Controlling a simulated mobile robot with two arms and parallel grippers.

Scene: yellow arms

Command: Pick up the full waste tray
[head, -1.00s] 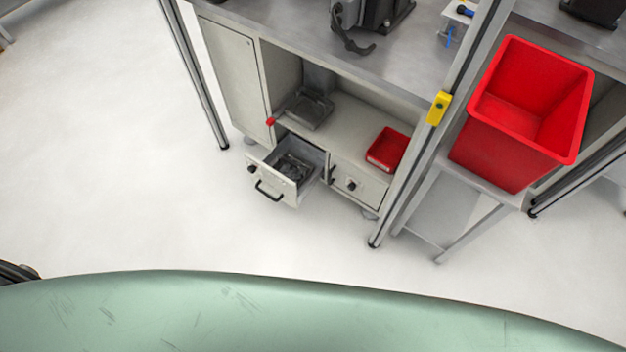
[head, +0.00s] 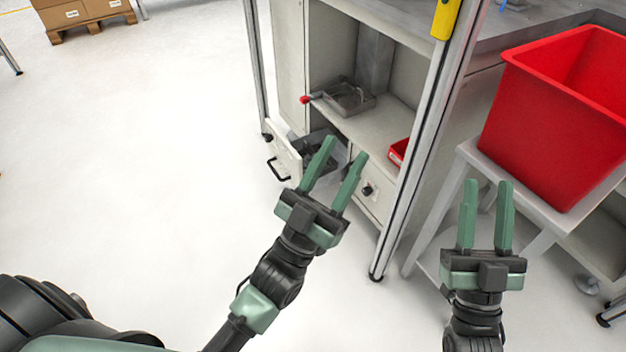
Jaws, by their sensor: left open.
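A grey metal tray (head: 349,97) with a red-tipped handle sits on the cabinet shelf; dark contents show faintly inside. Below it, an open drawer (head: 288,160) holds dark pieces, partly hidden by my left gripper. I cannot tell for sure which of these is the waste tray. My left gripper (head: 344,148) is open and empty, its green fingers in front of the drawer in the picture. My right gripper (head: 487,184) is open and empty, in front of the side stand and below the red bin.
A large red bin (head: 545,140) stands on a grey stand (head: 478,152) at the right. A metal post (head: 415,150) stands between the cabinet and the stand. A small red box (head: 398,151) is partly hidden behind it. The floor at left is clear; cardboard boxes (head: 85,12) lie far back.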

